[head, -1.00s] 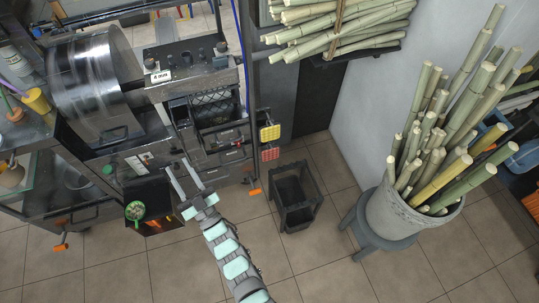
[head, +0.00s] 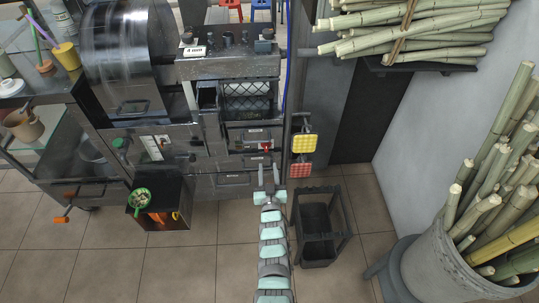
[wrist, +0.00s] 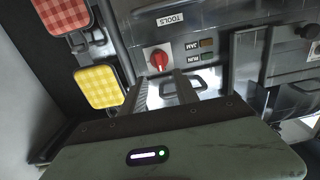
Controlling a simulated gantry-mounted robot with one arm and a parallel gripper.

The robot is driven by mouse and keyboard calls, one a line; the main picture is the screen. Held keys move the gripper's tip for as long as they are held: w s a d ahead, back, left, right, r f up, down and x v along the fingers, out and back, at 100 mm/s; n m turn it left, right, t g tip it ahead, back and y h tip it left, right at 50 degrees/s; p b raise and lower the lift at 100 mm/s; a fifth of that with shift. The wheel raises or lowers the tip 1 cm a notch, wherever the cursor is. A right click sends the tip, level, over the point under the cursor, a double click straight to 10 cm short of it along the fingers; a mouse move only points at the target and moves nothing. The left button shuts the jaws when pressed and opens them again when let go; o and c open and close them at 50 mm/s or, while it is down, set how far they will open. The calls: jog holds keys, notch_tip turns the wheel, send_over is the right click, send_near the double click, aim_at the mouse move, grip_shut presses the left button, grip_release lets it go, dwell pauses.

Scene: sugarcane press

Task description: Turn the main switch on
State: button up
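The main switch appears to be the red knob on a pale square plate; it shows in the wrist view (wrist: 159,60) and, small, in the head view (head: 266,147) on the front of the press cabinet. My gripper (head: 267,168) is in front of and below the knob in the head view. In the wrist view my gripper (wrist: 161,80) has its two fingers apart with nothing between them. The knob is just beyond the fingertips, near the line of the gap. I see no contact. The knob's exact setting is hard to tell.
A yellow checked pad (head: 304,143) and a red checked pad (head: 302,170) hang just right of the knob. A drawer handle (wrist: 184,86) is close behind the fingers. A dark bin (head: 318,230) stands on the floor at right, near a pot of cane (head: 440,262).

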aim_at(266, 149)
jog(key=w+b, duration=0.2)
jog(key=w, duration=0.2)
jog(key=w+b, duration=0.3)
jog(key=shift+w+a+f, duration=0.15)
jog(key=shift+w+a, duration=0.05)
jog(key=shift+w, duration=0.15)
jog(key=shift+w+r, duration=0.2)
jog(key=shift+w, duration=0.2)
grip_shut()
